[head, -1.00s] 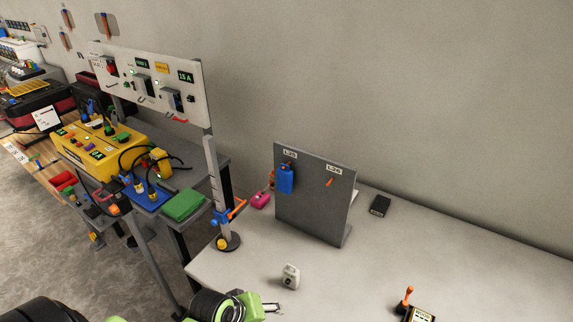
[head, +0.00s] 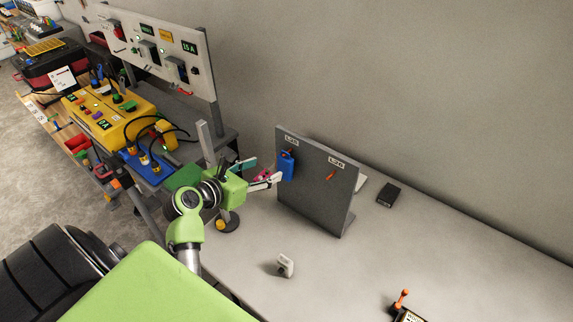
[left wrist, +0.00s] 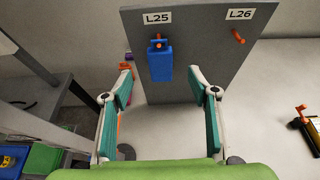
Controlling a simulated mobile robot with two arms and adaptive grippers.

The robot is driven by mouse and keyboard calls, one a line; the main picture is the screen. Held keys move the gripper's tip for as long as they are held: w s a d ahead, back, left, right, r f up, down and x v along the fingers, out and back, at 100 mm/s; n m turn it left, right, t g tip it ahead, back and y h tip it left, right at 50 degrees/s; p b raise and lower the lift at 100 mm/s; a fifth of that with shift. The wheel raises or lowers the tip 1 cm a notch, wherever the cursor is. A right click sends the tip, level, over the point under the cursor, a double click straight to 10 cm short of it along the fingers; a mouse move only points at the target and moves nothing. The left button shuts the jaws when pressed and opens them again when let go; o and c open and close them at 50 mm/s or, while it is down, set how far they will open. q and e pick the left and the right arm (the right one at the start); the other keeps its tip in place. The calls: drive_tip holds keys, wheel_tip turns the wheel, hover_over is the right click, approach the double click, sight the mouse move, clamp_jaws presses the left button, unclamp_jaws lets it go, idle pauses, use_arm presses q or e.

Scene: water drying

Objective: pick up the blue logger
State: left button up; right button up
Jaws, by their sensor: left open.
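The blue logger (head: 287,165) hangs on an orange peg under the label L25 on a dark grey upright panel (head: 313,195). In the left wrist view the logger (left wrist: 160,65) hangs upright, beyond and roughly between the fingertips. My left gripper (head: 266,172) is open and empty, its fingers pointing at the panel beside the logger. In the left wrist view both fingers of the gripper (left wrist: 160,80) are spread wide with teal pads. My right gripper is not in view.
An empty orange peg (head: 331,174) sits under L26. A black box (head: 388,194) lies behind the panel, and a small white device (head: 285,266) stands in front on the table (head: 370,275). A grey post stands left of the panel, close to my left arm.

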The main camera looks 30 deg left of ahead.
sight(283, 160)
use_arm(q)
drive_tip(key=x, duration=0.5)
drive_tip(key=shift+w+f+p, duration=0.1)
drive_tip(key=shift+w+p, duration=0.2)
drive_tip(key=shift+p, duration=0.1)
drive_tip(key=shift+w, duration=0.35)
drive_tip(key=shift+w+d+p, duration=0.1)
drive_tip(key=shift+w+p, duration=0.25)
drive_tip(key=shift+p, duration=0.05)
drive_tip(key=p+x, duration=0.1)
drive_tip(key=x, duration=0.2)
drive_tip(key=shift+w, duration=0.1)
drive_tip(key=shift+w+f, duration=0.3)
drive_tip(key=shift+w, duration=0.15)
drive_tip(key=shift+s, duration=0.1)
drive_tip(key=c, duration=1.2)
